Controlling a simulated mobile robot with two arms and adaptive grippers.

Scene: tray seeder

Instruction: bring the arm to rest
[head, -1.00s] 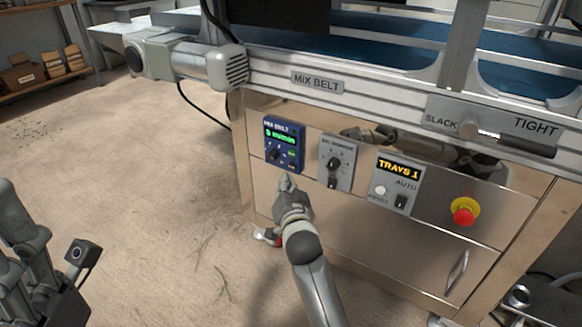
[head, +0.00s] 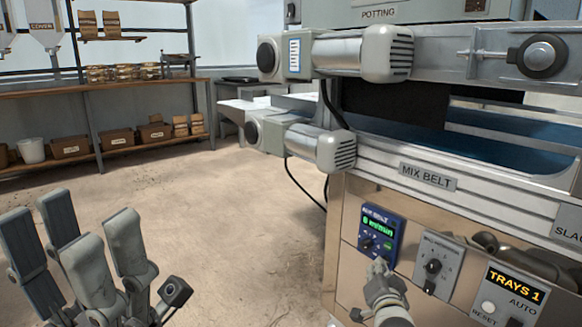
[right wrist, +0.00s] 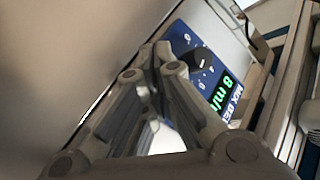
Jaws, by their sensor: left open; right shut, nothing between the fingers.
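My right gripper (head: 379,268) is shut and empty, just in front of the lower edge of the blue mix belt control box (head: 376,236). In the right wrist view, its closed fingertips (right wrist: 150,62) are near the box's black knob (right wrist: 202,61); I cannot tell whether they touch the box. The box's green display (right wrist: 222,94) shows an 8 in that view. My left gripper (head: 85,240) is open and empty at the lower left of the head view, over the floor and away from the machine.
A grey knob panel (head: 437,265) and a trays panel (head: 510,296) sit to the right of the blue box. The belt motor (head: 320,147) juts out above. Shelves (head: 105,152) with boxes stand at the back left. The floor (head: 240,230) between is clear.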

